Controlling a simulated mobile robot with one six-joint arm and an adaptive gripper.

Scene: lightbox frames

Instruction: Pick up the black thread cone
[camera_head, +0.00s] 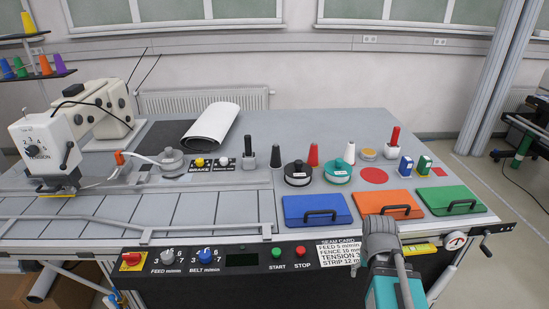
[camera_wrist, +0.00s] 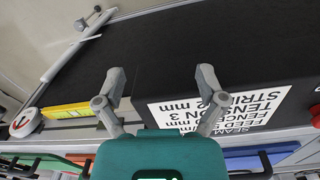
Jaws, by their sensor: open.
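The black thread cone (camera_head: 275,157) stands upright on the grey worktable (camera_head: 250,120), left of a red cone (camera_head: 313,155) and behind a round black tin (camera_head: 298,174). My gripper (camera_wrist: 160,85) is open and empty in the wrist view, its two grey fingers spread ahead of its teal body. It is by the table's front panel near the seam card, well away from the black cone. In the head view my grey and teal arm shows at the front edge, and the fingers cannot be made out. The cone is not seen in the wrist view.
A white cone (camera_head: 349,152) and a green-topped tin (camera_head: 338,172) stand to the right. Blue (camera_head: 316,209), orange (camera_head: 389,204) and green (camera_head: 450,199) handled lids lie in front. A black knobbed post (camera_head: 248,152) is close left of the cone. The table behind is clear.

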